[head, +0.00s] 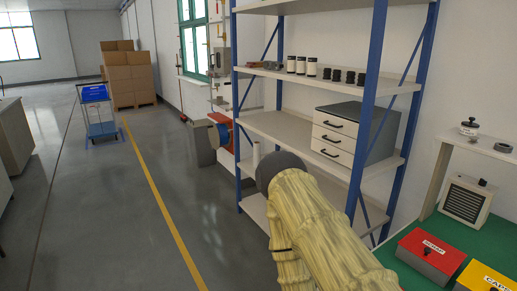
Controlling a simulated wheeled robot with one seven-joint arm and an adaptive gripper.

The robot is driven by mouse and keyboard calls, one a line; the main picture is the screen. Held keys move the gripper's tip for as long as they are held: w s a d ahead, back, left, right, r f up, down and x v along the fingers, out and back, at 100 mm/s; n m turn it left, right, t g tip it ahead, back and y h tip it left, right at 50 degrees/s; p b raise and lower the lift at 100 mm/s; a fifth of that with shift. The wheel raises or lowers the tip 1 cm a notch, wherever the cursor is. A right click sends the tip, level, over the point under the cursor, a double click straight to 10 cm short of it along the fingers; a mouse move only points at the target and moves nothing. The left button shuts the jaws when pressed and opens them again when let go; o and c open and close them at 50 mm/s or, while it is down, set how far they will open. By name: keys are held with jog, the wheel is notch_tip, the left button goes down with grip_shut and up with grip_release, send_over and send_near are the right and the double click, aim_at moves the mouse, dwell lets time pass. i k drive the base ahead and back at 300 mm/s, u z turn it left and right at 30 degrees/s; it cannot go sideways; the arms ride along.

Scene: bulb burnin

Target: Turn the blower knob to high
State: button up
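A small beige box with a dark louvred front (464,203) stands on the green bench top at the right; it looks like the blower. My arm, in a pale yellow sleeve with a dark rounded joint, rises from the bottom middle in front of the shelf rack. My gripper is not in view, so I cannot see whether it is open or holds anything.
A red box (431,254) and a yellow box (484,279) sit on the green bench (410,280) near the blower. A blue-framed shelf rack (367,110) with a drawer unit (340,138) stands left of it. The floor at left is open, with a blue-topped cart (97,94) farther back.

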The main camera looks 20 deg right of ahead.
aim_at(483, 182)
jog(key=i, duration=4.1)
jog(key=z, duration=3.5)
